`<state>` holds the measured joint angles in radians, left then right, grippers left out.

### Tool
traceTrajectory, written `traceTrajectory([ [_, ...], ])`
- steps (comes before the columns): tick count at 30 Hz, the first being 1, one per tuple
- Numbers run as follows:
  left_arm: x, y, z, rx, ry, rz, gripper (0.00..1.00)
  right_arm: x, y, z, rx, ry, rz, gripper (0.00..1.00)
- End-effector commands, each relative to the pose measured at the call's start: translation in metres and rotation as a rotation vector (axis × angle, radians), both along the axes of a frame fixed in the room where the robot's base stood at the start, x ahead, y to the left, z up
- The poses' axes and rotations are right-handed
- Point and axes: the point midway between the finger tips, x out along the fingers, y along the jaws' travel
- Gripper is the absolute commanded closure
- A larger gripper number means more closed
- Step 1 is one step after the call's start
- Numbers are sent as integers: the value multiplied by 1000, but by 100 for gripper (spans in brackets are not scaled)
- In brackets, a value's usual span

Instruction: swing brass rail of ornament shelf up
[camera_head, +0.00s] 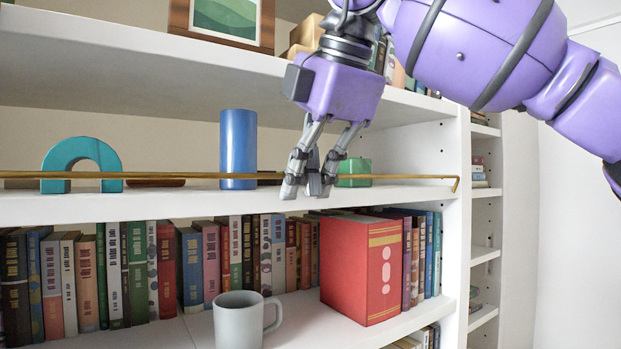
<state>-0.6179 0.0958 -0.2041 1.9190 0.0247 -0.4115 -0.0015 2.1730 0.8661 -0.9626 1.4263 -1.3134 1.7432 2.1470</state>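The brass rail (205,175) is a thin bar running level along the front of the ornament shelf (150,206). It sits just above the shelf's front edge, with a short bent end at the right. My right gripper (311,186) points down from above at the rail, right of its middle. Its fingertips are close together and overlap the rail in the view, hiding a short piece of it. Whether they grip the rail cannot be told. My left gripper is not in view.
Behind the rail stand a teal arch (82,160), a blue cylinder (238,148) and a green block (354,172) close to my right fingers. An upper shelf (150,70) overhangs.

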Motion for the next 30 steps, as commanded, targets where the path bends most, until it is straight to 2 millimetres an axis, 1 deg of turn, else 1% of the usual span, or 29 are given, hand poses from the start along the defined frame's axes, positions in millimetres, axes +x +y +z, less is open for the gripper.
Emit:
traceTrajectory([
  [1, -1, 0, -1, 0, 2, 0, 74, 3, 1, -2, 0, 2, 0, 100],
  [20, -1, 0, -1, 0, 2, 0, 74, 13, 9, -2, 1, 2, 0, 100],
  [25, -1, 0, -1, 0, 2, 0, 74, 9, 5, -1, 2, 0, 0, 100],
  [30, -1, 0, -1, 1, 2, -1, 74, -2, -3, -1, 1, 1, 0, 100],
])
